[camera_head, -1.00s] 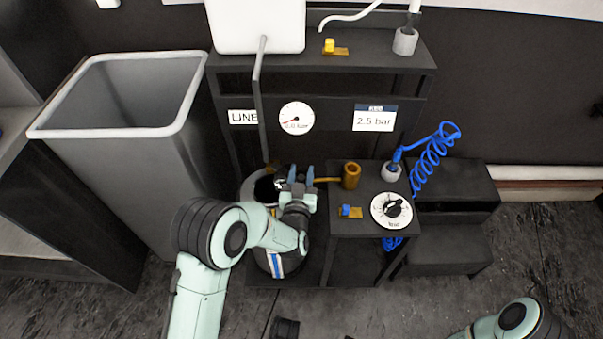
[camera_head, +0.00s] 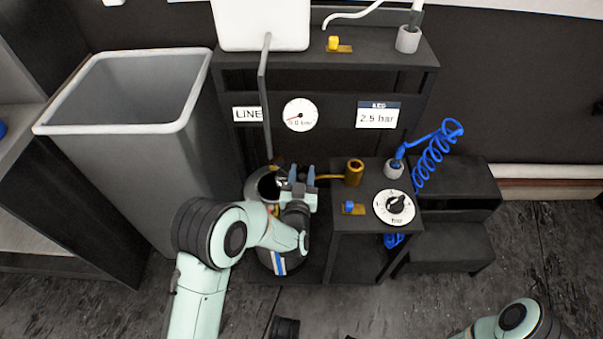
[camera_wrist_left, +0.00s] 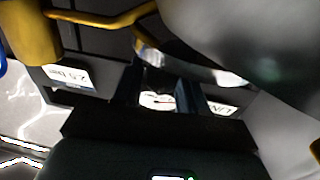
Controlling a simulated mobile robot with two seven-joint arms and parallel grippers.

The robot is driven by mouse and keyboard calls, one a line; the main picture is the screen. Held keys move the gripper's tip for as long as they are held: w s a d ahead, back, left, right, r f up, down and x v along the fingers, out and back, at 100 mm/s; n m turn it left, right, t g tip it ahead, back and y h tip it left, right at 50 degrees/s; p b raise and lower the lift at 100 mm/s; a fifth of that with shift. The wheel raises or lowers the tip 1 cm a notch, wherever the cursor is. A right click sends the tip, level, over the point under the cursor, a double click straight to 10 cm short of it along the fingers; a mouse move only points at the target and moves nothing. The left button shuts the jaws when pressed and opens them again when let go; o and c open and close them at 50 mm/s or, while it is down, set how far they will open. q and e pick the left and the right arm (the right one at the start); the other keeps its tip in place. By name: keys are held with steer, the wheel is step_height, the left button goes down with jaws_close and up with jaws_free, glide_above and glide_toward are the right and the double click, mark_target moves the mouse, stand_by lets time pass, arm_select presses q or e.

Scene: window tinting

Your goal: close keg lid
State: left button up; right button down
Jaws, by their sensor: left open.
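The grey keg (camera_head: 278,264) with a striped label stands left of the small black stand in the head view, largely covered by my left arm. A dark round opening (camera_head: 267,187) shows at its top. My left gripper (camera_head: 299,174) is open over the right side of the keg's top, fingers pointing towards the back. In the left wrist view its two dark fingers (camera_wrist_left: 160,92) are apart with nothing gripped between them. A shiny curved metal piece (camera_wrist_left: 190,62) lies beyond the fingers; I cannot tell if it is the lid.
A tall grey bin (camera_head: 120,128) stands left of the keg. The black stand on the right carries a brass cup (camera_head: 354,172), a blue-handled valve (camera_head: 352,208) and a dial (camera_head: 394,207). A grey vertical pipe (camera_head: 264,105) comes down behind the keg. A coiled blue hose (camera_head: 432,160) hangs farther right.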

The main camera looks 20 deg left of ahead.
arm_select(q)
steer(key=shift+o, duration=0.4)
steer(key=shift+s+d+f, duration=0.1)
steer(key=shift+s+d, duration=0.05)
steer(key=shift+d, duration=0.55)
steer(key=shift+a, duration=0.25)
steer(key=shift+s, duration=0.2)
steer(key=s+d+p, duration=0.2)
steer(key=s, duration=1)
steer(key=shift+s+d, duration=0.15)
steer(key=shift+s, duration=0.25)
arm_select(e)
steer(key=shift+t, duration=0.6)
steer(key=w+r, duration=0.3)
steer(key=shift+a+r, duration=0.3)
steer(key=shift+a, duration=0.05)
